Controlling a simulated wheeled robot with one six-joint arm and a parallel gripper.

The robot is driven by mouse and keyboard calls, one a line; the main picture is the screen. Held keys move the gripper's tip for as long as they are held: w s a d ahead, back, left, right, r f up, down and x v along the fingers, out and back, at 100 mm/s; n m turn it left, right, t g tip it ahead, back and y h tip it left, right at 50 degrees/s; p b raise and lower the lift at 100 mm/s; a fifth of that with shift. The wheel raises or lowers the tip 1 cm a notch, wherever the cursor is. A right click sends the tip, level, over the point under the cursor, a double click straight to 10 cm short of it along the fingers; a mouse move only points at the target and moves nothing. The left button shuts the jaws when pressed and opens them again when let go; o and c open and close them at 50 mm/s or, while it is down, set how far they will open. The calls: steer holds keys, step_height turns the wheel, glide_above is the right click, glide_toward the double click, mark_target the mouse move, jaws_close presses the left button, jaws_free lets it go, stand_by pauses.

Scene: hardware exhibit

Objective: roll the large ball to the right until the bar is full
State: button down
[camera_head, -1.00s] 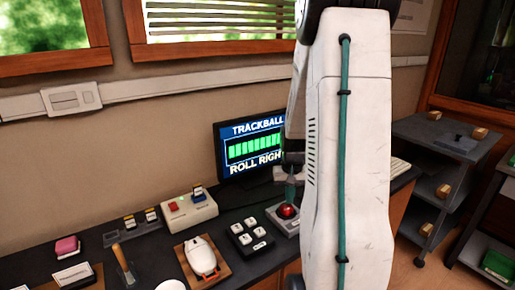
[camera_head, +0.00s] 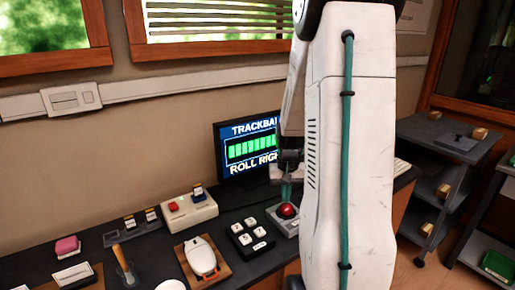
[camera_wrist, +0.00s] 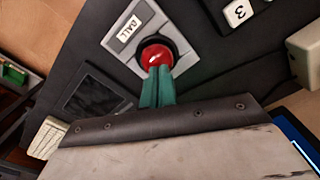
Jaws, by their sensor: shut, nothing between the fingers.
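The large red ball (camera_head: 288,210) sits in a grey square base (camera_head: 278,222) near the front edge of the dark counter. The ball (camera_wrist: 156,53) also shows in the wrist view, beside a "BALL" label. My gripper (camera_wrist: 157,75) is shut and empty, its green fingertips at the ball's near edge; whether they touch it is unclear. In the head view, my gripper (camera_head: 286,190) is just above the ball. The screen (camera_head: 236,170) reads "TRACKBA…" and "ROLL RIGH…". Its bar (camera_head: 248,148) shows several green segments; my arm hides its right end.
Left of the ball are a keypad (camera_head: 249,237), a mouse (camera_head: 203,258) on a wooden pad and a box with a red button (camera_head: 188,208). A keyboard (camera_head: 401,167) lies to the right, partly hidden by my arm. A shelf cart (camera_head: 440,150) stands farther right.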

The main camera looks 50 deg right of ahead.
steer(key=shift+a, duration=0.3)
steer(key=shift+f, duration=0.7)
stand_by(0.3)
steer(key=shift+s+d, duration=0.1)
steer(key=shift+d, duration=0.5)
stand_by(0.4)
steer(key=shift+r, duration=0.1)
steer(key=shift+r, duration=0.6)
step_height(320, 180, up, 6)
stand_by(0.8)
